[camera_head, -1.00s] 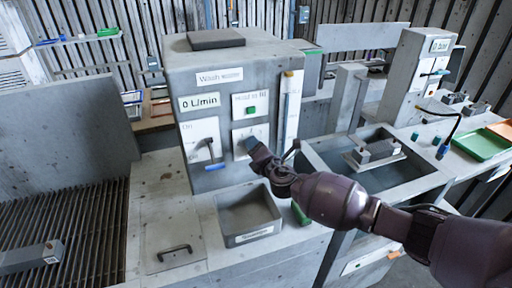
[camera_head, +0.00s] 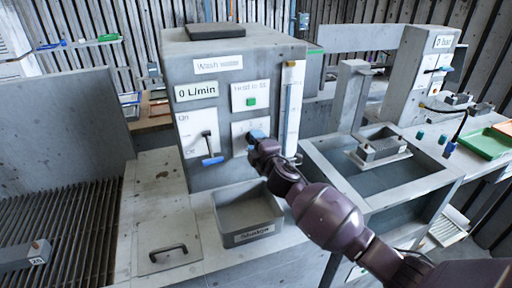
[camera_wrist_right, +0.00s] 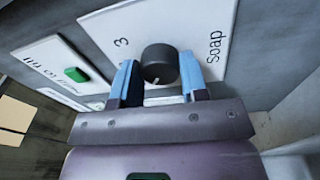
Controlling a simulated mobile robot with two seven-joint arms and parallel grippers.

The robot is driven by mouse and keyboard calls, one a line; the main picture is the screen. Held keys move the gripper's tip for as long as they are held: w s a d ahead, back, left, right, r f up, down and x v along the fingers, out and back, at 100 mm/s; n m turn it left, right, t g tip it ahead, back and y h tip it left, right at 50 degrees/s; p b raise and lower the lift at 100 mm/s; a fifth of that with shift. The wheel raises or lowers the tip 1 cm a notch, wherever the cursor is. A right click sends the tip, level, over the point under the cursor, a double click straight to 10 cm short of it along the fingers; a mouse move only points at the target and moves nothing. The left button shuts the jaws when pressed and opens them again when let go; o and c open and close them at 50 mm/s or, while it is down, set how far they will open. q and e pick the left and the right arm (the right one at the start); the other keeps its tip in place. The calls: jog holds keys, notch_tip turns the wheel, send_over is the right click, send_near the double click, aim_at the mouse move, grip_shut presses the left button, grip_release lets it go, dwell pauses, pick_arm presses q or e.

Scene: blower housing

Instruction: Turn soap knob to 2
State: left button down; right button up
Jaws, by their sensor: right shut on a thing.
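The soap knob (camera_wrist_right: 160,63) is a dark round knob on a white plate marked "Soap" and "3" in the right wrist view. A pale pointer mark shows on its lower edge, towards my gripper. Other numbers on its scale are hidden or out of view. My right gripper (camera_wrist_right: 160,82) has its two blue fingers shut on the knob, one on each side. In the head view my right gripper (camera_head: 257,138) is at the soap plate (camera_head: 241,128) on the front of the grey wash machine (camera_head: 244,70) and hides the knob. My left gripper is not in view.
Left of the soap plate is a lever with a blue handle (camera_head: 212,160). A green button (camera_head: 251,101) sits above, and the flow display (camera_head: 197,90) reads 0 L/min. A grey open box (camera_head: 247,213) stands below. A sink (camera_head: 345,190) lies to the right.

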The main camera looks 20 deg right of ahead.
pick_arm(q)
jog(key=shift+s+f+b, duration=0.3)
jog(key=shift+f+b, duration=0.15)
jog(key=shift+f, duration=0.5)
pick_arm(e)
jog(key=shift+a+f+m+t+h, duration=0.15)
jog(key=shift+m+h, duration=0.25)
jog(key=shift+m, duration=2.3)
jog(key=shift+r+m+t+h, duration=0.15)
jog(key=shift+m+h, duration=0.25)
jog(key=shift+m, duration=2.3)
jog(key=shift+f, duration=0.1)
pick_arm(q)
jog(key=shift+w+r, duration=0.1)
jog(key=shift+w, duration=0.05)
pick_arm(e)
jog(key=o, duration=0.9)
